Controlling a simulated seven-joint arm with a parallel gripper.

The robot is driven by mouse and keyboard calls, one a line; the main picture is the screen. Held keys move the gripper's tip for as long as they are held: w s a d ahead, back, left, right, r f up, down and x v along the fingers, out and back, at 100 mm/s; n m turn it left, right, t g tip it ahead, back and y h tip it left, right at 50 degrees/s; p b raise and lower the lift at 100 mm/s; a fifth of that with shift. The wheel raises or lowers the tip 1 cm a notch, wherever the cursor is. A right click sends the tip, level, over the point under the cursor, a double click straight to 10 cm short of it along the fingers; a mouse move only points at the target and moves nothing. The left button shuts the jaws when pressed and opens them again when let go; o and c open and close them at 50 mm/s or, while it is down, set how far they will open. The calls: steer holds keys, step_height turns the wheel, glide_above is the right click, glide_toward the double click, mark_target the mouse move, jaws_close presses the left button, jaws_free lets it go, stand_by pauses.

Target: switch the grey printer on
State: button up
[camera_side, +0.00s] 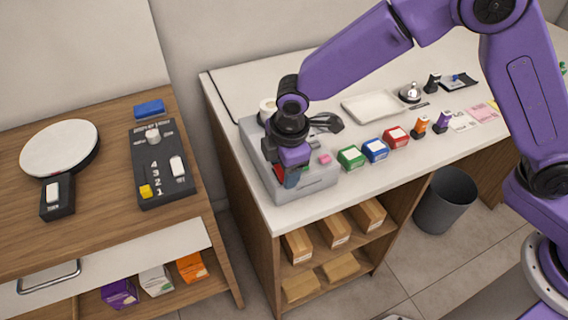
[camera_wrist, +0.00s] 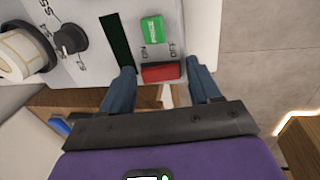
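The grey printer (camera_side: 308,190) stands on the left end of the white counter. In the wrist view its light panel (camera_wrist: 187,14) carries a red switch (camera_wrist: 160,72), marked ON at its left and OFF at its right. Which side is pressed I cannot tell. My gripper (camera_side: 284,180) is low over the printer's front left part in the side view. In the wrist view my gripper (camera_wrist: 162,82) is open, one blue fingertip on each side of the red switch. Whether a finger touches it is unclear.
A green button (camera_wrist: 152,30), a dark slot (camera_wrist: 117,43), a black knob (camera_wrist: 70,38) and a paper roll (camera_wrist: 22,55) are near the switch. Green (camera_side: 351,157), blue (camera_side: 375,150) and red (camera_side: 396,138) boxes stand right of the printer. A white tray (camera_side: 372,107) lies behind.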

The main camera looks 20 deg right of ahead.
steer(key=c, duration=0.7)
steer(key=shift+w+g, duration=0.2)
steer(key=shift+g, duration=0.5)
steer(key=o, duration=1.1)
steer(key=shift+c, duration=0.2)
steer(key=shift+r, duration=0.1)
step_height(320, 180, up, 17)
steer(key=shift+s+r, duration=0.15)
steer(key=shift+s, duration=0.3)
